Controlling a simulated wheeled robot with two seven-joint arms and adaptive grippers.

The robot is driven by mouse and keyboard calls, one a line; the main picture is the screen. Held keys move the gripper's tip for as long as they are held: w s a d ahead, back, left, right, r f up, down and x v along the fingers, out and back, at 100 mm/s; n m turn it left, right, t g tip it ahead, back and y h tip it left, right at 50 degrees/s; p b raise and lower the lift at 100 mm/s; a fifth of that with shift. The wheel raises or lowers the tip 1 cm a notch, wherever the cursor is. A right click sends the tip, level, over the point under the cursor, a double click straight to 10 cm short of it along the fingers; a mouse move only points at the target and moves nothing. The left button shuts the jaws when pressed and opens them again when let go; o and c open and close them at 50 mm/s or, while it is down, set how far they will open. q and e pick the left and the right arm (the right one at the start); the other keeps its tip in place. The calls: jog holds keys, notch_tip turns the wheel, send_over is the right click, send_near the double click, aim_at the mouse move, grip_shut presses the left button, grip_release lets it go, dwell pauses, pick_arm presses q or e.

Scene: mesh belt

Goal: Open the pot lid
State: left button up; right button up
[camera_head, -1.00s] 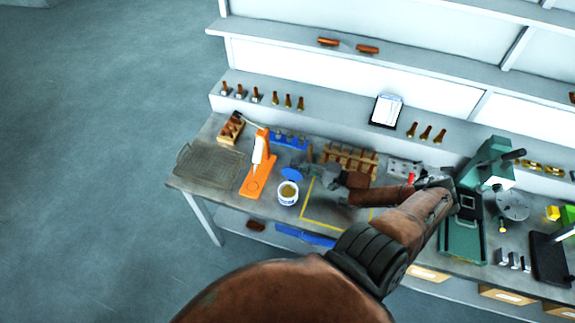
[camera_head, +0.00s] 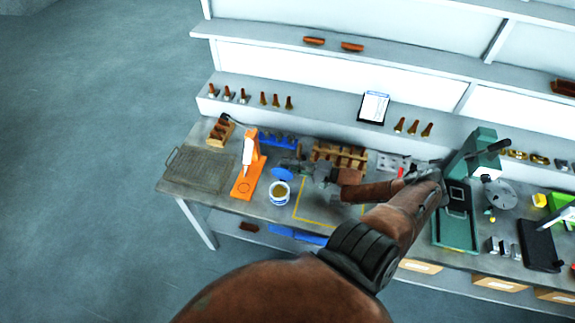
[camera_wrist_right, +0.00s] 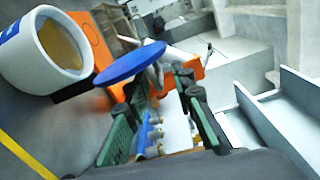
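The white pot (camera_head: 280,192) with a blue band stands on the bench with its top uncovered and yellowish-brown contents showing. It also shows at the upper left of the right wrist view (camera_wrist_right: 50,50). Its round blue lid (camera_head: 282,174) is off the mouth, at the pot's back rim; in the wrist view the lid (camera_wrist_right: 130,62) is a tilted disc close to that rim. Whether it is joined to the pot I cannot tell. My right gripper (camera_wrist_right: 160,85) has its green-padded fingers apart, with the lid just beyond the tips and no clear grip on it. My left gripper is not in view.
An orange stand (camera_head: 248,172) is left of the pot, with a wire mesh piece (camera_head: 200,170) beyond it. A blue rack (camera_head: 278,142) and a wooden rack (camera_head: 338,153) stand behind. A green machine (camera_head: 470,170) is at the right. The yellow-outlined area (camera_head: 315,222) is partly clear.

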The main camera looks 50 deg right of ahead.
jog(key=v, duration=1.2)
